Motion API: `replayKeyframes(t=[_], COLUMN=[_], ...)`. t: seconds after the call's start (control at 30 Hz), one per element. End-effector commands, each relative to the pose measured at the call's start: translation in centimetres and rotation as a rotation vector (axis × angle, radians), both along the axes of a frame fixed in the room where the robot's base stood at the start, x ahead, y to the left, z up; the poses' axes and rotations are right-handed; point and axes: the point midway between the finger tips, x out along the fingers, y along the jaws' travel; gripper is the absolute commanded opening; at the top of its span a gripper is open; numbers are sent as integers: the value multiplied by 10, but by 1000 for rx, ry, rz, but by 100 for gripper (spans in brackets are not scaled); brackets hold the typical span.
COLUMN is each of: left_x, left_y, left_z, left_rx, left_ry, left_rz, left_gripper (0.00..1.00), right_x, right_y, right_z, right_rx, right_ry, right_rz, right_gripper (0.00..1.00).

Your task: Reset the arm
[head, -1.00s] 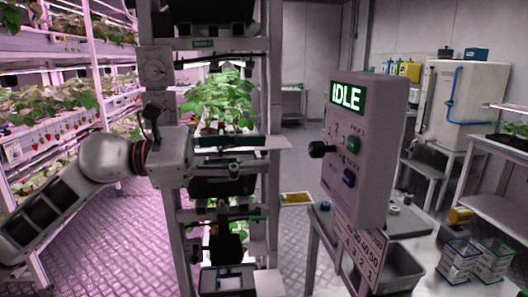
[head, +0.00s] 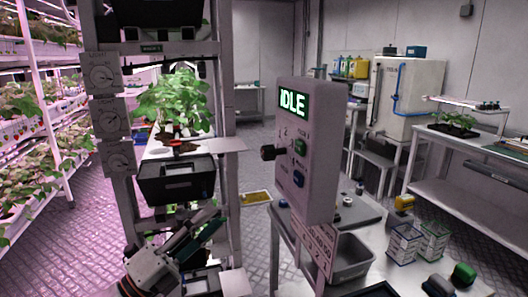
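My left gripper (head: 200,228) is low in the head view, in front of the lower part of the grey rack frame (head: 227,120). Its arm comes up from the bottom left edge. The fingers are dark and overlap the rack's dark parts, so their opening does not show clearly. I see nothing clearly held in it. My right gripper is not in view.
A control box (head: 318,150) reading IDLE stands right of the rack, with a black knob and green and blue buttons. A leafy plant (head: 172,100) sits on a rack shelf above a black bin (head: 176,182). A grey tub (head: 352,262) stands lower right.

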Motion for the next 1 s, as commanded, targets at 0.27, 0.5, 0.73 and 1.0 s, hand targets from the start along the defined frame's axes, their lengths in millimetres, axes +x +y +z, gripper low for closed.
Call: replayKeyframes(t=[0.27,0.5,0.73,1.0], left_x=[-23,-100,-196,-244], left_y=[41,67,77,79], left_z=[-158,-303,-398,-432], left_rx=[-463,-829,-1097,-1211], left_ry=[641,1132,1461,1589], left_rz=[133,314,491,577], left_gripper=[38,38,38,38], right_x=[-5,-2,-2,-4], right_y=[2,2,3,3], right_z=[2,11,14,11], right_rx=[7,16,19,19], right_ry=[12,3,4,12], right_rz=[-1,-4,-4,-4], right_gripper=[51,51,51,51])
